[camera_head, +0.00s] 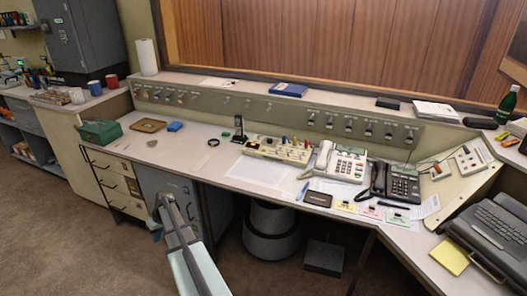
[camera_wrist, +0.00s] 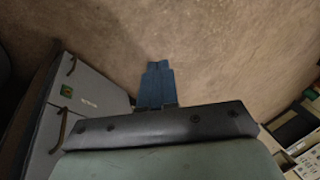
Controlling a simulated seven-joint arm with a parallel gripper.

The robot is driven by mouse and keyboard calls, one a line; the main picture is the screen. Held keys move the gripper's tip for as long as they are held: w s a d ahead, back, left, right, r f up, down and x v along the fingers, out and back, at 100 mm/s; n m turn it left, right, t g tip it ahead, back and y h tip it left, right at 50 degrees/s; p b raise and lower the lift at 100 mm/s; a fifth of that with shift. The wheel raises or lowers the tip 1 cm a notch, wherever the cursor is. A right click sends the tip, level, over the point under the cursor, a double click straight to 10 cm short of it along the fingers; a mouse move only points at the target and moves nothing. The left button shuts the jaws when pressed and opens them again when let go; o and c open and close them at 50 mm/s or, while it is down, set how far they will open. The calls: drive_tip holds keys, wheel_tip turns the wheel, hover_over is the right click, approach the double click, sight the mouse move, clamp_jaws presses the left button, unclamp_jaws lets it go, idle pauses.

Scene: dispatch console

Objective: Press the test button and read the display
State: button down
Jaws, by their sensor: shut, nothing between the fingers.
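My gripper (camera_wrist: 154,66) is shut and empty. In the wrist view its blue fingers are together over the brown floor, in front of the grey cabinet. In the head view my arm comes up from the bottom, left of centre, and its end is in front of the desk, away from the controls. A sloped control box (camera_head: 278,150) with several small coloured buttons and knobs stands on the desk. A long switch panel (camera_head: 262,107) runs along the back. The labels are too small to read, so I cannot tell which control is the test button or where its display is.
A white phone (camera_head: 341,163) and a black phone (camera_head: 398,184) stand right of the control box. A keyboard unit (camera_head: 492,240) is at far right. The grey cabinet (camera_head: 170,188) is close to my arm. A green box (camera_head: 100,132) and brown tray (camera_head: 149,125) are at left.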

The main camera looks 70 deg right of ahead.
drive_tip(key=s+d+r+t, duration=0.1)
drive_tip(key=d+r, duration=0.6)
drive_tip(key=d, duration=0.3)
drive_tip(key=d+r+m+t+h, duration=0.1)
drive_tip(key=d+r, duration=0.6)
drive_tip(key=d, duration=0.3)
drive_tip(key=s+d+r+t, duration=0.1)
drive_tip(key=d+r, duration=0.5)
drive_tip(key=d, duration=0.4)
drive_tip(key=shift+s+d+r+t+h, duration=0.3)
drive_tip(key=shift+s+r+t+h, duration=0.05)
drive_tip(key=shift+r+t+h, duration=0.05)
drive_tip(key=s+d+r+m+t, duration=0.1)
drive_tip(key=s+d+r, duration=0.4)
drive_tip(key=s+d, duration=0.65)
wheel_tip(320, 180, up, 5)
drive_tip(key=m+t, duration=0.1)
hover_over(265, 150)
drive_tip(key=shift+s+d+r, duration=0.1)
drive_tip(key=shift+r, duration=0.1)
drive_tip(key=shift+f, duration=0.1)
drive_tip(key=shift+f, duration=4.3)
